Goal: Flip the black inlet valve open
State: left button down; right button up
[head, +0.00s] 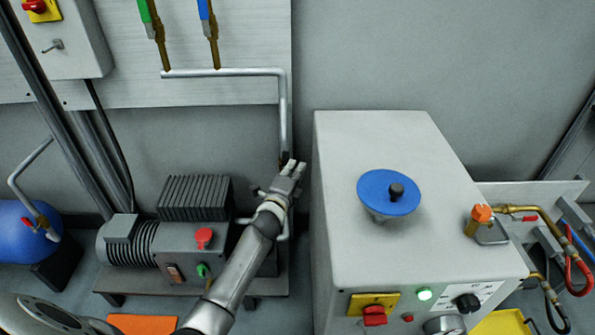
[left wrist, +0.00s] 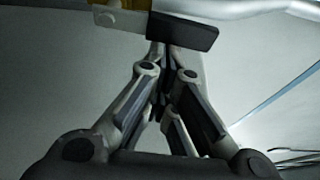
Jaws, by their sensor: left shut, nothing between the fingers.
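My left gripper (head: 292,168) reaches up beside the vertical metal pipe, left of the grey cabinet. Its fingers are shut and empty. In the left wrist view the closed fingertips (left wrist: 162,50) are just below a black lever handle (left wrist: 184,32), which looks like the inlet valve's handle. The handle lies roughly crosswise, with a bit of brass at its left end. I cannot tell whether the fingertips touch it. In the head view the valve is mostly hidden behind my gripper. My right gripper is not in view.
The grey cabinet (head: 350,200) with a blue round lid (head: 388,192) stands close to the right of my gripper. A pump with a motor (head: 140,240) is at the lower left. Green (head: 145,14) and blue (head: 204,10) valve handles hang on pipes above.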

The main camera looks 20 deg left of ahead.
pick_arm(q)
jog(key=shift+s+a+r, duration=0.1)
jog(key=shift+a+r, duration=0.05)
dwell(0.6)
jog(key=s+d, duration=0.1)
jog(key=s, duration=1.1)
jog(key=shift+d, duration=0.25)
